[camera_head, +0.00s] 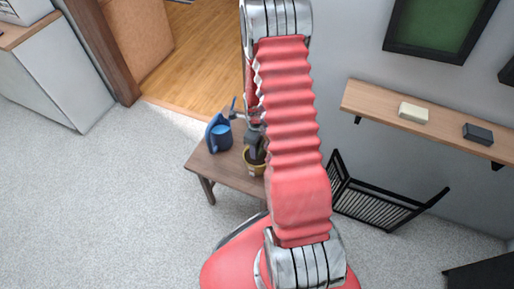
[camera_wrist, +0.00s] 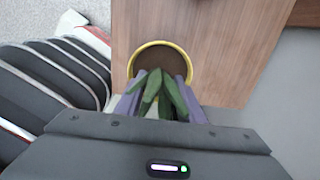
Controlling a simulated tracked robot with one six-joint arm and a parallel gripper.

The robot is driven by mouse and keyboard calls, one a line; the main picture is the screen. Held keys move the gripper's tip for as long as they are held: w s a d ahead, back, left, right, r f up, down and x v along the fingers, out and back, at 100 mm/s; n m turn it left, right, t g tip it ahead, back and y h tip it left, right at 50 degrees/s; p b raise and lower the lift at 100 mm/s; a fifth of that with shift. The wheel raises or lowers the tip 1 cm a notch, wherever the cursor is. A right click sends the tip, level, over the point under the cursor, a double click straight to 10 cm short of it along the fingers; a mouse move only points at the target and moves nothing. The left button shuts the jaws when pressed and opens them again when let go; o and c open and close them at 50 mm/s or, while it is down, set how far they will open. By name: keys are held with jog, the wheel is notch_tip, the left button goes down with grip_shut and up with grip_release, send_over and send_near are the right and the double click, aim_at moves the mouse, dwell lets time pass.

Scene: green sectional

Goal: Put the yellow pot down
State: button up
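The yellow pot (camera_head: 254,167) is at the wooden table, partly hidden by my arm in the head view. In the wrist view the pot's round yellow rim (camera_wrist: 160,43) shows with dark soil inside and green pointed leaves (camera_wrist: 163,95) rising toward the camera. My gripper (camera_wrist: 162,82) is over the pot, its two purple-grey fingers on either side of the leaves. The fingers are apart, but whether they press on the plant or pot is unclear. In the head view my gripper (camera_head: 254,138) is just above the pot. Whether the pot's base touches the table is hidden.
The brown table (camera_head: 225,170) also holds a blue watering can (camera_head: 219,133) left of the pot. A wall shelf (camera_head: 440,125) with small blocks is at right, above a black rack (camera_head: 378,200). The carpet at left is clear.

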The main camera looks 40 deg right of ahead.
notch_tip(320, 180, up, 12)
jog(key=shift+f, duration=0.15)
dwell(0.5)
dwell(0.5)
jog(key=shift+a+r, duration=0.15)
jog(key=shift+r, duration=0.15)
jog(key=s+a+r+n+t, duration=0.1)
jog(key=a+r+n, duration=0.55)
jog(key=r, duration=0.35)
jog(key=s+a+r+n+t, duration=0.2)
jog(key=a+r+n, duration=0.3)
jog(key=r+n, duration=0.3)
jog(key=s+a+r+n+t, duration=0.2)
jog(key=s+a+r+n, duration=0.7)
jog(key=s+r+n, duration=0.3)
jog(key=n, duration=0.3)
jog(key=shift+s+a+t, duration=0.2)
jog(key=shift+a+t, duration=0.1)
jog(key=shift+d+r, duration=0.1)
